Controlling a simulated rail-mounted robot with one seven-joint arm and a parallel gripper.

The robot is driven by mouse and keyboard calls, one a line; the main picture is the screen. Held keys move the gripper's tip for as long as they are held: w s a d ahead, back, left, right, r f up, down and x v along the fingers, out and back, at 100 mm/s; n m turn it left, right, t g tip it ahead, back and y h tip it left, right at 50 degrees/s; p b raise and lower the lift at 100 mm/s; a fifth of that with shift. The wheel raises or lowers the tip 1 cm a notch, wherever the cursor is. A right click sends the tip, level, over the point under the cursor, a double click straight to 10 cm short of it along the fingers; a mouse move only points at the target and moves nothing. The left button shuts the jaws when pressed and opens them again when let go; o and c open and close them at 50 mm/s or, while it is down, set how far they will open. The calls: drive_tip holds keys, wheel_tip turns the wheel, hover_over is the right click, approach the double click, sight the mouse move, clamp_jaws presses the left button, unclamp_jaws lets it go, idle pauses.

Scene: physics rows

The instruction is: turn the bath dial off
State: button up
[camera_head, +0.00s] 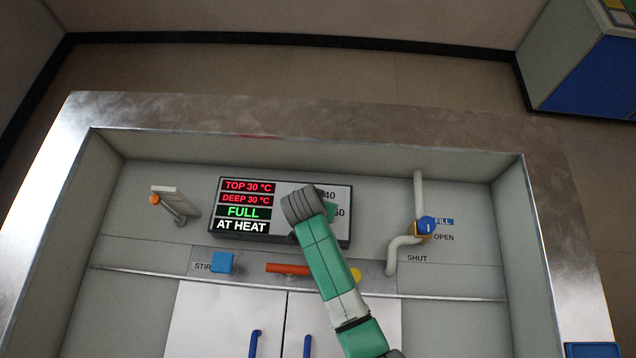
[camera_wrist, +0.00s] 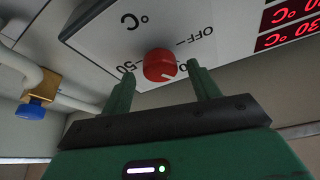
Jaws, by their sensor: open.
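The bath dial (camera_wrist: 159,65) is a round red knob on a pale panel in the wrist view. Its white mark points down and right in that view, away from the OFF label, which lies to the upper right. A 50 label is at the left; another label is partly hidden by the right finger. My gripper (camera_wrist: 161,73) is open, with one green finger on each side of the dial; I cannot tell whether they touch it. In the head view my arm hides the dial on the control panel (camera_head: 343,192).
The display (camera_head: 246,205) reads TOP 30 °C, DEEP 30 °C, FULL, AT HEAT. A pipe with a blue-handled valve (camera_head: 427,225) stands right of the panel. A blue STIR block (camera_head: 222,262), a red bar (camera_head: 288,269) and an orange-tipped lever (camera_head: 168,203) are nearby.

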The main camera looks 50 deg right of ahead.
drive_tip(key=shift+w+d+f, duration=0.1)
drive_tip(key=shift+d+f, duration=0.05)
drive_tip(key=shift+f, duration=0.25)
drive_tip(key=c, duration=1)
